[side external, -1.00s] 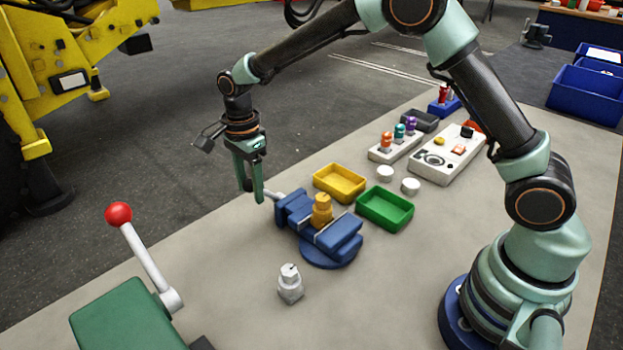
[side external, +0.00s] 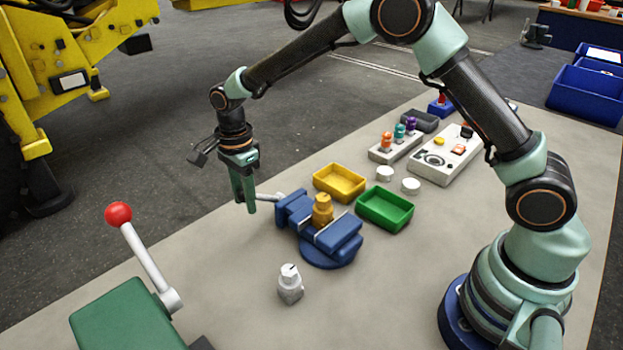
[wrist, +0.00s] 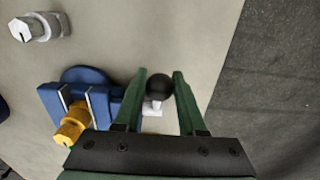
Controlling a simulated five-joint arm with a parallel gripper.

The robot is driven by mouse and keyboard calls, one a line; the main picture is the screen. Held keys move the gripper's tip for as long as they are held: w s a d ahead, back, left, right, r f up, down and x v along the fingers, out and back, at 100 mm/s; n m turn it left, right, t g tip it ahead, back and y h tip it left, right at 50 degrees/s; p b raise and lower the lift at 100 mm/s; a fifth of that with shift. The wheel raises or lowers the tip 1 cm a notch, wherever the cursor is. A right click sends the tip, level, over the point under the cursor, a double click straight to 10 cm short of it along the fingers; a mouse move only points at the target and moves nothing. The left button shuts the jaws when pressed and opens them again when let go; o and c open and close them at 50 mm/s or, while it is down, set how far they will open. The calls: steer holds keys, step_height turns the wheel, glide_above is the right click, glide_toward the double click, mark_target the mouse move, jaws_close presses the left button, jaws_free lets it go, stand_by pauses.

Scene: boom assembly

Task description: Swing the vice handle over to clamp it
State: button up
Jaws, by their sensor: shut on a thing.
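The blue vice (side external: 347,235) stands on the bench with a yellow fitting (side external: 322,210) between its jaws; both also show in the wrist view, the vice (wrist: 98,76) left of the fingers. The vice handle (side external: 269,197) is a light rod that sticks out from the vice's left end, roughly level in the side view. My gripper (side external: 249,209) is shut on the handle at its outer end. In the wrist view a black ball knob (wrist: 159,87) sits between my two green fingers (wrist: 160,80). The fingers hide part of the handle in the side view.
A grey-white fitting (side external: 290,284) stands in front of the vice. A yellow tray (side external: 340,180) and a green tray (side external: 385,207) lie behind it. A red-knobbed lever (side external: 118,214) on a green block is at front left. Bench left of the vice is clear.

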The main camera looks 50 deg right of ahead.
steer(key=shift+w+a, duration=0.1)
steer(key=shift+a+f, duration=0.5)
steer(key=shift+f, duration=0.4)
steer(key=o, duration=0.7)
steer(key=shift+d+r, duration=0.2)
